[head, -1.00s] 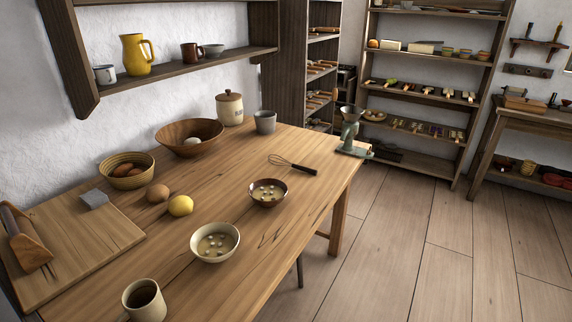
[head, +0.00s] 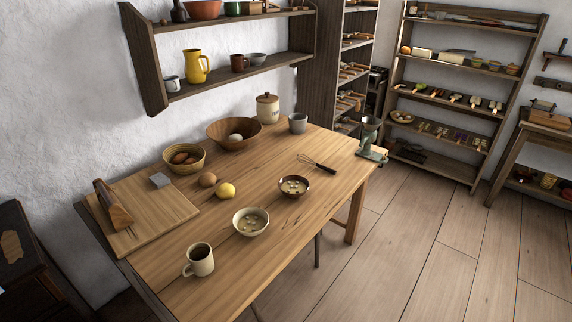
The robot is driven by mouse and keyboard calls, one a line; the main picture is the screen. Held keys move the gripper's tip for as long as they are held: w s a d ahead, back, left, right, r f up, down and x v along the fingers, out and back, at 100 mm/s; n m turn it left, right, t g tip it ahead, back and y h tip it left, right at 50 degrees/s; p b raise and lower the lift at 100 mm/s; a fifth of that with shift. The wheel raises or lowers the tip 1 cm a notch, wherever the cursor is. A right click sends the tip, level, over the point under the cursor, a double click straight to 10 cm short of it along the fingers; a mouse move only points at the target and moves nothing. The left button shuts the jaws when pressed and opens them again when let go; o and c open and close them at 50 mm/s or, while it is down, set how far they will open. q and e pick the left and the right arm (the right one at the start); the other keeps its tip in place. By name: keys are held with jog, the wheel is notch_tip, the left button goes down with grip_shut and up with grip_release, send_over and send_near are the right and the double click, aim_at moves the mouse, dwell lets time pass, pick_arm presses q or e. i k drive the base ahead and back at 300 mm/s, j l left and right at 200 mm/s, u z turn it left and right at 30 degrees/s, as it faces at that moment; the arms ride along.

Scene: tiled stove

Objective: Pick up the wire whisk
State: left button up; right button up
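The wire whisk (head: 317,164) lies flat on the wooden table (head: 285,226), toward its far right part. Its wire loops point to the left and its dark handle points right, toward the table's right edge. It lies behind the small brown bowl (head: 294,186) and in front of the grey cup (head: 298,123). Nothing covers it. Neither of my grippers is in view.
A cream bowl (head: 250,222), a mug (head: 200,260), a lemon (head: 226,191) and a cutting board (head: 150,207) stand on the table's nearer part. A green grinder (head: 370,139) is at the far right corner. The plank floor (head: 430,235) right of the table is clear.

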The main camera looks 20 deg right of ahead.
aim_at(331, 170)
jog(key=i+l, duration=0.35)
jog(key=l, duration=0.2)
jog(key=i+l, duration=0.75)
jog(key=l, duration=0.3)
jog(key=i+l, duration=0.35)
jog(key=l, duration=0.15)
jog(key=i+l, duration=0.4)
jog(key=l, duration=0.15)
jog(key=z, duration=0.05)
